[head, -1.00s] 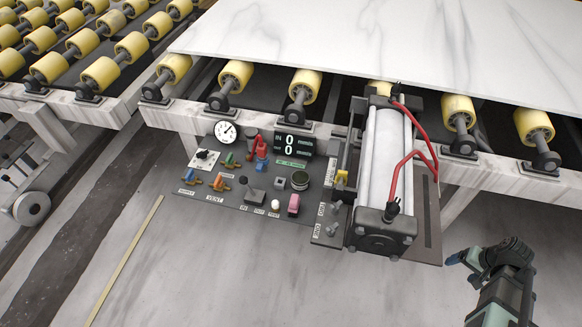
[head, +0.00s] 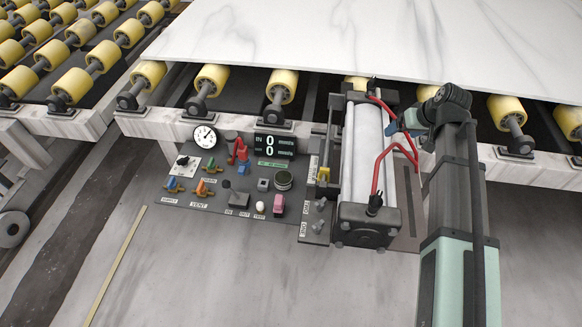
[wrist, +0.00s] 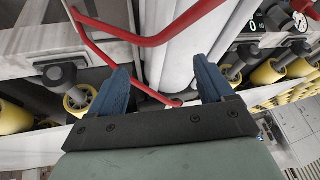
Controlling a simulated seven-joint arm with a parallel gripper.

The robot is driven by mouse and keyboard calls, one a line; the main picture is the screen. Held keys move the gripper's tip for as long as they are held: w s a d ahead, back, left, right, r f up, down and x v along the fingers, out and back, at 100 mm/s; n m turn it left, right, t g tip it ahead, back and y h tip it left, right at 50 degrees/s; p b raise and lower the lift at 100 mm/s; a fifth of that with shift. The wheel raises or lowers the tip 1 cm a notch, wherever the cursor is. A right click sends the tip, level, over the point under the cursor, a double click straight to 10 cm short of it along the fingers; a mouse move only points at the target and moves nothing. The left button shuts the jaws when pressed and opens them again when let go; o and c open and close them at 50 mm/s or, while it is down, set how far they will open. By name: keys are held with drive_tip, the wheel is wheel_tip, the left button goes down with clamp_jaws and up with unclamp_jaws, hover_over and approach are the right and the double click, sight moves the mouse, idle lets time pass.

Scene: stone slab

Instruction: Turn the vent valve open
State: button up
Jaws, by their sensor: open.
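The vent valve (head: 201,190) is a small valve with an orange handle on the grey control panel, just above the VENT label (head: 199,206) in the head view. A blue-handled valve (head: 173,185) stands to its left, above the SUPPLY label. My gripper (head: 392,127) is far to the right of the vent valve, over the cylinder's right side near the red hoses. In the wrist view its blue fingers (wrist: 162,85) are apart, with white cylinder and red hose beyond them. The vent valve is not in the wrist view.
The white cylinder (head: 368,165) with red hoses (head: 378,165) stands between my gripper and the valve. A gauge (head: 205,136), a counter display (head: 275,146), a red-handled part (head: 238,150) and a pink button (head: 279,204) are on the panel. The marble slab (head: 330,35) lies behind on yellow rollers.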

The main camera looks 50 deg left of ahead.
drive_tip(key=s+a+f+n+g+h, duration=0.1)
drive_tip(key=s+a+n, duration=0.1)
drive_tip(key=s+a, duration=0.35)
drive_tip(key=s+a+f+n, duration=0.1)
drive_tip(key=s+a+n, duration=0.15)
drive_tip(key=a, duration=0.55)
drive_tip(key=n+h, duration=0.4)
drive_tip(key=n, duration=0.7)
hover_over(200, 185)
wheel_tip(200, 185, down, 12)
wheel_tip(200, 185, down, 14)
drive_tip(key=shift+r, duration=0.2)
drive_tip(key=c, duration=1)
